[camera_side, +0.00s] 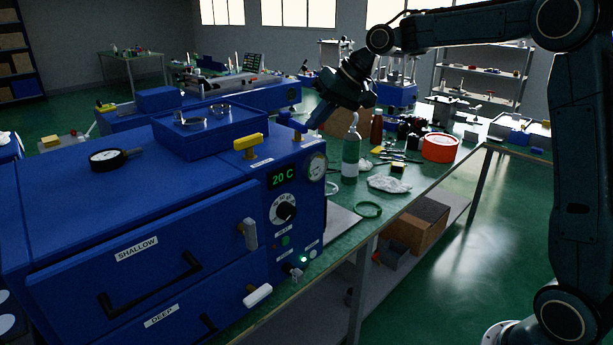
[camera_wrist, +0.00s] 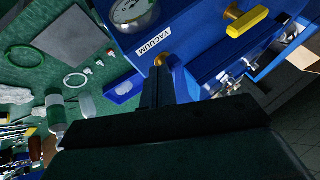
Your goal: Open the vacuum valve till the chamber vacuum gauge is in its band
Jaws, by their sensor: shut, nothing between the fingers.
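The yellow bar handle (camera_side: 248,142) on a brass stem sits on top of the blue oven cabinet; it also shows in the wrist view (camera_wrist: 247,24). I take it for the vacuum valve, though its own label is not legible. The round gauge (camera_side: 316,167) is on the cabinet front. In the wrist view the gauge (camera_wrist: 133,10) is cut off by the top edge, beside a VACUUM label (camera_wrist: 159,34). Its needle and band cannot be read. My gripper (camera_side: 311,125) is shut and empty, apart from the handle. In the wrist view its tips (camera_wrist: 156,78) are near a small brass fitting (camera_wrist: 161,60).
The cabinet front has a 20 C display (camera_side: 283,176), a dial (camera_side: 286,212) and drawers marked SHALLOW and DEEP. A green bottle (camera_side: 351,158) and a red-orange tape roll (camera_side: 440,148) stand on the green bench.

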